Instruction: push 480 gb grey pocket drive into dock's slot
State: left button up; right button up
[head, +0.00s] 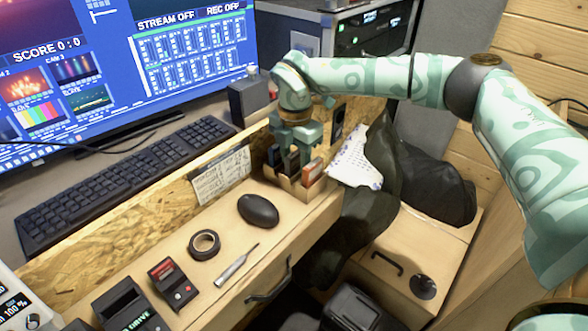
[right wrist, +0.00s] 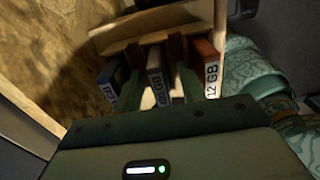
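A wooden holder (head: 286,183) stands at the far right end of the desk ledge with several pocket drives upright in it. In the right wrist view the holder (right wrist: 150,27) has a grey drive (right wrist: 156,72) in the middle, a blue one (right wrist: 109,84) at left and an orange-red one (right wrist: 208,66), label ending "12 GB", at right. The middle label is unreadable. My right gripper (right wrist: 160,88) points down into the holder, its fingers apart on either side of the grey drive. It also shows in the head view (head: 298,155). The black dock (head: 137,318), marked "DRIVE", is at lower left. My left gripper is out of view.
On the ledge lie a black mouse (head: 258,210), a tape roll (head: 204,245), a screwdriver-like tool (head: 237,265) and a small red-and-black device (head: 172,283). A low chipboard wall (head: 165,207) and keyboard (head: 120,180) lie behind. Dark cloth (head: 370,200) hangs right of the holder.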

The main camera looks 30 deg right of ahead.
jog(key=shift+r, duration=0.1)
grip_shut()
